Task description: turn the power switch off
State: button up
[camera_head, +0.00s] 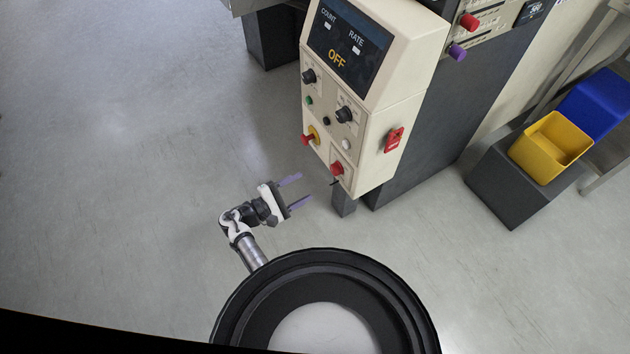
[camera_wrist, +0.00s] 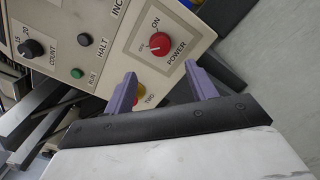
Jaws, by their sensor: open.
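The power switch is a red rotary knob on a small cream panel with ON and POWER lettering, at the lower right of the control box front in the head view (camera_head: 337,168). In the wrist view the knob (camera_wrist: 159,43) sits just beyond the fingertips, between their lines. A small pale mark shows on it; which label it points at is hard to tell. My gripper (camera_head: 304,187) is open and empty, left of and slightly below the switch, its purple fingers pointing toward the box and apart from it. The fingers also show in the wrist view (camera_wrist: 160,72).
The control box (camera_head: 372,110) has a display (camera_head: 345,50) reading OFF, black knobs, and a red-and-yellow button (camera_head: 312,137) near the switch. A red device (camera_head: 394,139) is on its side. Yellow (camera_head: 551,142) and blue bins stand right. Floor at left is clear.

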jog(key=shift+v, duration=1.45)
